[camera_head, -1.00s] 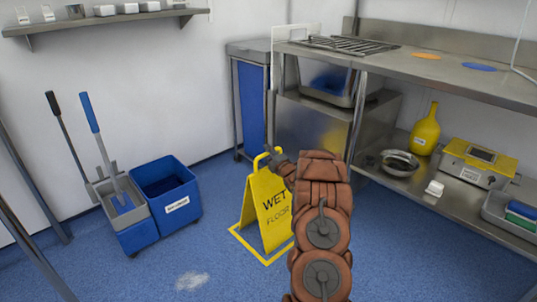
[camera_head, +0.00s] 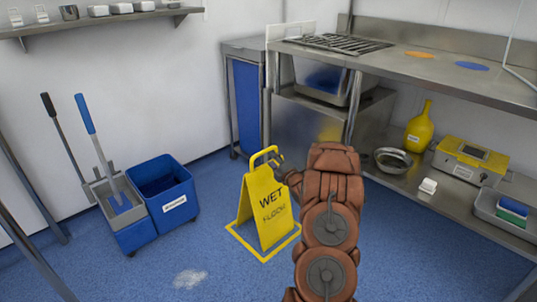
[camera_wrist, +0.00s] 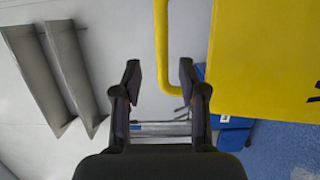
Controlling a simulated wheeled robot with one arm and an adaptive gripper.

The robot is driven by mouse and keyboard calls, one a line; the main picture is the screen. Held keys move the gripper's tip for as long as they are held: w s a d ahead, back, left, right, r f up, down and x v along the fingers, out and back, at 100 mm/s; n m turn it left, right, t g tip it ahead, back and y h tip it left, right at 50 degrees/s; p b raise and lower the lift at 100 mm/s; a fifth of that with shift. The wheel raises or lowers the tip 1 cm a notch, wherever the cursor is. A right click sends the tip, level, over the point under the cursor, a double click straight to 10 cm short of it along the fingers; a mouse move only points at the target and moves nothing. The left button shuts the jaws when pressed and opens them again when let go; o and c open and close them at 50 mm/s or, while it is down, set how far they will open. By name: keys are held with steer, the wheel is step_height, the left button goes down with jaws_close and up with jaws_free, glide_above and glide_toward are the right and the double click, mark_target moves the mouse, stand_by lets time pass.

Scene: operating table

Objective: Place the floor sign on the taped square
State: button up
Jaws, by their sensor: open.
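The yellow wet floor sign (camera_head: 262,212) stands upright on the blue floor, inside the yellow taped square (camera_head: 243,242). Tape shows to its left, front and right; the back is hidden. Its loop handle (camera_head: 258,153) is at the top. My gripper (camera_head: 276,162) is just right of the handle, at about its height. In the wrist view my gripper (camera_wrist: 160,68) is open, and the yellow handle (camera_wrist: 162,40) shows between and beyond its fingertips. No finger is clearly touching it. The sign's yellow panel (camera_wrist: 262,60) fills the upper right.
A blue mop bucket (camera_head: 165,195) with two handles stands left of the sign. A blue-sided cart (camera_head: 245,105) is behind it. A steel table (camera_head: 480,85) with a lower shelf holding a yellow bottle (camera_head: 418,130) lies to the right. Open floor lies in front.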

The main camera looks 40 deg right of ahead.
steer(key=s+a+r+m+g, duration=0.2)
steer(key=a+m+g, duration=0.1)
steer(key=a, duration=0.4)
steer(key=s+a+r+m+g, duration=0.1)
steer(key=s+a+m+g, duration=0.2)
steer(key=a, duration=0.4)
steer(key=s+a+r+m+g, duration=0.2)
steer(key=a+g, duration=0.2)
steer(key=a, duration=0.3)
steer(key=s+a+r+m+g+y, duration=0.2)
steer(key=s+a+g, duration=0.3)
steer(key=s+a, duration=0.9)
steer(key=s+a+r+m+g+y, duration=0.2)
steer(key=s+a+r+m+g, duration=0.2)
steer(key=s+a, duration=1.1)
steer(key=s+g, duration=0.1)
steer(key=s, duration=0.5)
steer(key=shift+s+a+m+g+y+p, duration=0.25)
steer(key=shift+s+m+g+y+p, duration=0.1)
steer(key=shift+m+g+y+p, duration=0.05)
steer(key=shift+r, duration=0.2)
